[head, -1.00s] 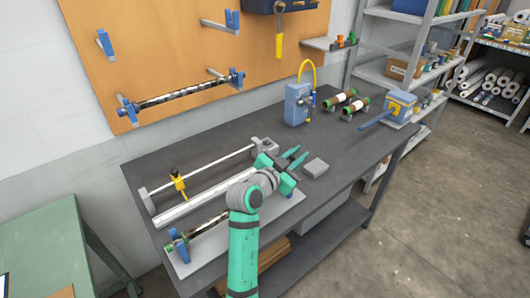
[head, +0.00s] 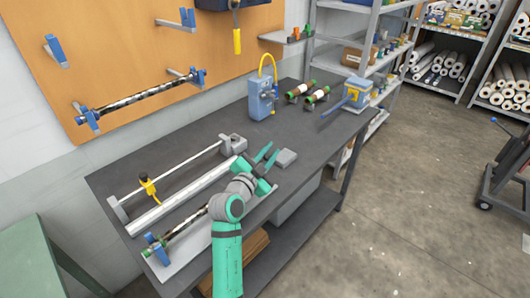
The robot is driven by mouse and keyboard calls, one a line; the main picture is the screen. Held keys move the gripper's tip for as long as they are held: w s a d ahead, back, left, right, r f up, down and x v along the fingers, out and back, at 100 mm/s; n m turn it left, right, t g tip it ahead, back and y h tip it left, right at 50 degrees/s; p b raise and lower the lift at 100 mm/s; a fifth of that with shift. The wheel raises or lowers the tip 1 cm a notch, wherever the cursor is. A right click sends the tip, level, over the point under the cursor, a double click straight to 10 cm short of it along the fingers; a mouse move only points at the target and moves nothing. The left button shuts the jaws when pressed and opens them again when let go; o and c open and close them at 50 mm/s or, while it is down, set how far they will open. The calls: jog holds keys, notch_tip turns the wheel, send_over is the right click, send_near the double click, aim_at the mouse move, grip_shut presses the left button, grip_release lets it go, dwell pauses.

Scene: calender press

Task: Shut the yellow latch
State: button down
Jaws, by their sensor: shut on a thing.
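A yellow piece with a black knob (head: 147,187) stands on the left part of a thin pale rail on the bench. A blue box with a yellow front part and a blue lever (head: 352,97) stands at the bench's far right end. I cannot tell for certain which of these yellow parts is the latch. My gripper (head: 268,158) is at the right end of the bench fixture, beside a grey block, apart from both yellow parts. Its teal fingers point up and right. What lies between its jaws is too small and covered to make out.
A patterned roller (head: 187,229) lies on the grey base plate, its right end hidden behind my arm. A pale bar (head: 182,196) runs behind it. A grey block (head: 287,158) and a blue box with a yellow hose (head: 262,97) stand beyond. The right-middle bench top is clear.

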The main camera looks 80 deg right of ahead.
jog(key=shift+r, duration=0.1)
jog(key=c, duration=1.7)
grip_release()
jog(key=shift+a, duration=0.1)
jog(key=v, duration=1)
jog(key=shift+w+a, duration=0.15)
jog(key=shift+a, duration=0.15)
jog(key=shift+c, duration=0.3)
